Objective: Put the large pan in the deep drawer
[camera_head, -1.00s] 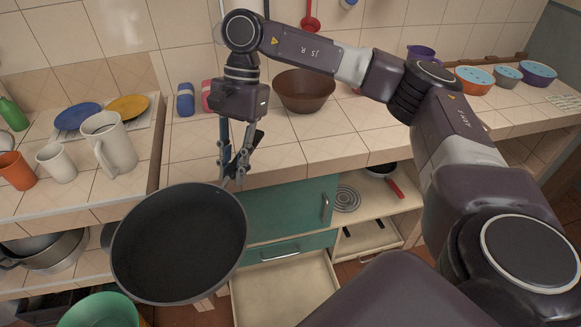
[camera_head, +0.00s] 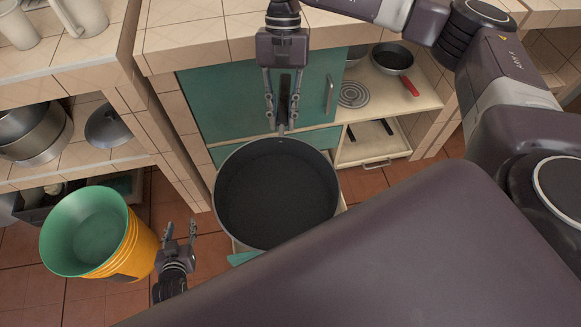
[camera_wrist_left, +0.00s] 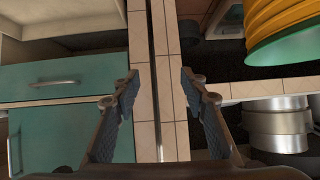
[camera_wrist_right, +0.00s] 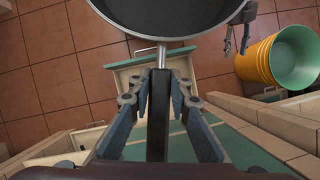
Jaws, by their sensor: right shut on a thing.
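The large dark pan (camera_head: 277,195) hangs level, its opening facing up, in front of the teal cabinet. My right gripper (camera_head: 283,118) is shut on its black handle, which also shows in the right wrist view (camera_wrist_right: 158,120). The open deep drawer lies under the pan, which hides most of it. Its teal front (camera_head: 243,259) shows below the pan, and part of its pale inside (camera_wrist_right: 128,78) shows in the right wrist view. I cannot tell how high the pan is above it. My left gripper (camera_head: 180,230) is open and empty, left of the pan.
Yellow buckets with a green one on top (camera_head: 88,232) stand on the floor beside my left gripper. A tiled shelf unit (camera_head: 160,110) with pots is at the left. A small pan with a red handle (camera_head: 393,58) sits on a shelf at the right.

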